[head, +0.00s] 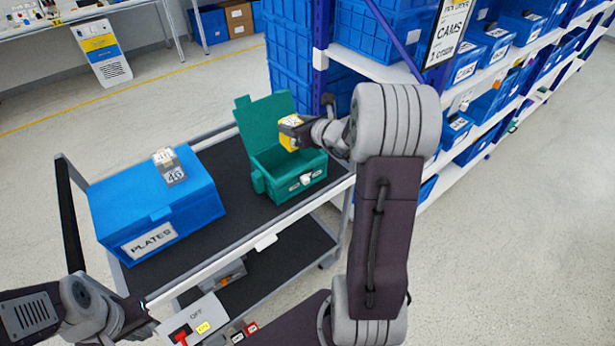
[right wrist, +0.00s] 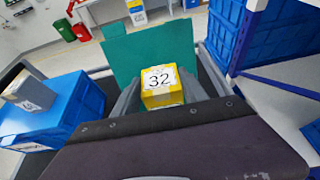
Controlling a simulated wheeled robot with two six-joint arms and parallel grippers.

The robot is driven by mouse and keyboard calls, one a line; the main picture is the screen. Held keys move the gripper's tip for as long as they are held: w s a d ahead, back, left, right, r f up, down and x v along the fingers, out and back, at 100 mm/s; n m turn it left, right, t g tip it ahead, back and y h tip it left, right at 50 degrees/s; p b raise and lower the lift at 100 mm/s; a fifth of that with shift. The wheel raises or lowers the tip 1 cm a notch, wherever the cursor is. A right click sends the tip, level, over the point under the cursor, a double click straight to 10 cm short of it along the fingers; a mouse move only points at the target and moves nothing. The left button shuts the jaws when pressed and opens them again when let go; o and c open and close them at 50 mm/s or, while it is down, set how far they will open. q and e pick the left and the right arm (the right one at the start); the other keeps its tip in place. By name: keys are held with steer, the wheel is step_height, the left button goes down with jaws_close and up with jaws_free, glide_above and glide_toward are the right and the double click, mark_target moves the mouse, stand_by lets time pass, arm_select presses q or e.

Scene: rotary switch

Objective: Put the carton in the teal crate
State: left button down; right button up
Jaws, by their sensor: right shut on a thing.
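The carton (head: 289,136) is a small yellow box with a white top label. The label reads 32 in the right wrist view (right wrist: 160,80). My right gripper (head: 294,131) is shut on the carton and holds it over the teal crate (head: 290,183). The crate stands at the right end of the cart's top shelf, with its lid (head: 264,121) open and raised at the back left. The carton and gripper hide part of the crate's opening. My left gripper (head: 143,322) is at the lower left, away from the crate; its jaws are unclear.
A closed blue box labelled PLATES (head: 152,201) stands at the left of the cart's top shelf (head: 222,165), with a small grey box (head: 169,167) on its lid. A rack with blue bins (head: 375,38) stands behind, to the right. Dark shelf between the box and crate is clear.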

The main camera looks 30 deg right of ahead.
mark_target(291, 144)
steer(key=shift+w+a+f, duration=0.1)
steer(key=shift+a+f, duration=0.1)
steer(key=shift+a, duration=0.3)
steer(key=shift+w+a+f, duration=0.1)
steer(key=shift+a+f, duration=0.05)
steer(key=shift+a, duration=0.35)
steer(key=f, duration=0.2)
steer(key=f+b, duration=0.1)
steer(key=f, duration=0.1)
steer(key=f+b, duration=0.1)
steer(key=f, duration=0.1)
steer(key=shift+d, duration=0.3)
arm_select(q)
steer(key=shift+a+f+b, duration=0.15)
steer(key=shift+f+b, duration=0.4)
steer(key=shift+f, duration=0.65)
steer(key=shift+a+f+b, duration=0.1)
steer(key=shift+f+b, duration=0.4)
steer(key=shift+f, duration=0.7)
arm_select(e)
steer(key=shift+a+f, duration=0.1)
steer(key=shift+f, duration=2.4)
steer(key=o, duration=1.4)
steer(key=shift+o, duration=0.2)
